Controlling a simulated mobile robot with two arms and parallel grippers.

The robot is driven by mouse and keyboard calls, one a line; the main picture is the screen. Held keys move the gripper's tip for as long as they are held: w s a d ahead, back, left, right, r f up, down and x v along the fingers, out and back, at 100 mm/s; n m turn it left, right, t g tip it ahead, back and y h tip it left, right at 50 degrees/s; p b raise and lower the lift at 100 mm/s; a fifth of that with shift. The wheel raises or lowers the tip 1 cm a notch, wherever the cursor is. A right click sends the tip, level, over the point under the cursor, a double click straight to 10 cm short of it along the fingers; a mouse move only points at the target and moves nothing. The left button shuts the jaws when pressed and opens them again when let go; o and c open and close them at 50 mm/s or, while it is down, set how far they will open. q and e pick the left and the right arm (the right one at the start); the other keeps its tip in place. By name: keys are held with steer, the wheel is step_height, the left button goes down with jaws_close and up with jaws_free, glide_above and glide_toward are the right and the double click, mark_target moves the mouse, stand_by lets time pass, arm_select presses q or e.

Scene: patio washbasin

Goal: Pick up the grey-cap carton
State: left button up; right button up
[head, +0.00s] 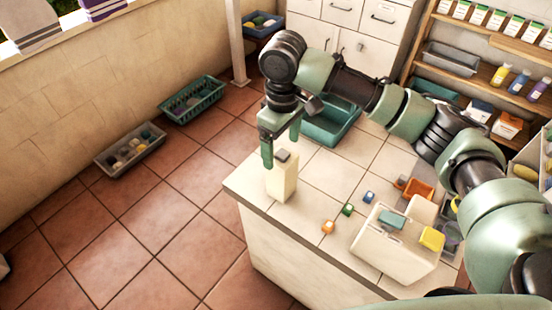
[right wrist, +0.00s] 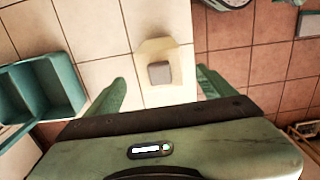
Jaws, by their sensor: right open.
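The grey-cap carton (head: 282,182) is cream-coloured with a grey cap and stands upright near the left corner of the tiled counter (head: 315,195). In the right wrist view the carton (right wrist: 172,50) is seen from above, its grey cap lying between the two fingers. My right gripper (head: 281,148) is open, with its green fingers just above and around the carton's top; it also shows in the right wrist view (right wrist: 160,92). I cannot tell whether a finger touches the carton. My left gripper is not in view.
A teal basin (head: 333,126) sits behind the carton. Crates (head: 131,149) stand on the floor at left.

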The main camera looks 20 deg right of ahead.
mark_target(283, 154)
steer(key=shift+w+f, duration=0.2)
steer(key=shift+w, duration=0.25)
steer(key=shift+w+f, duration=0.1)
steer(key=shift+f, duration=0.3)
steer(key=shift+s+d+f+p, duration=0.1)
steer(key=shift+s+f+p, duration=0.15)
steer(key=shift+s+f, duration=0.25)
steer(key=shift+s+f+p, duration=0.25)
steer(key=shift+f, duration=0.35)
step_height(283, 154, down, 4)
steer(key=shift+w+r+p, duration=0.1)
steer(key=shift+r+p, duration=0.05)
steer(key=shift+p, duration=0.2)
steer(key=shift+f, duration=0.25)
steer(key=c, duration=1.4)
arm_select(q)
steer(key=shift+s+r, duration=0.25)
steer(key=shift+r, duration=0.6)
arm_select(e)
steer(key=shift+c, duration=0.2)
steer(key=shift+r, duration=0.15)
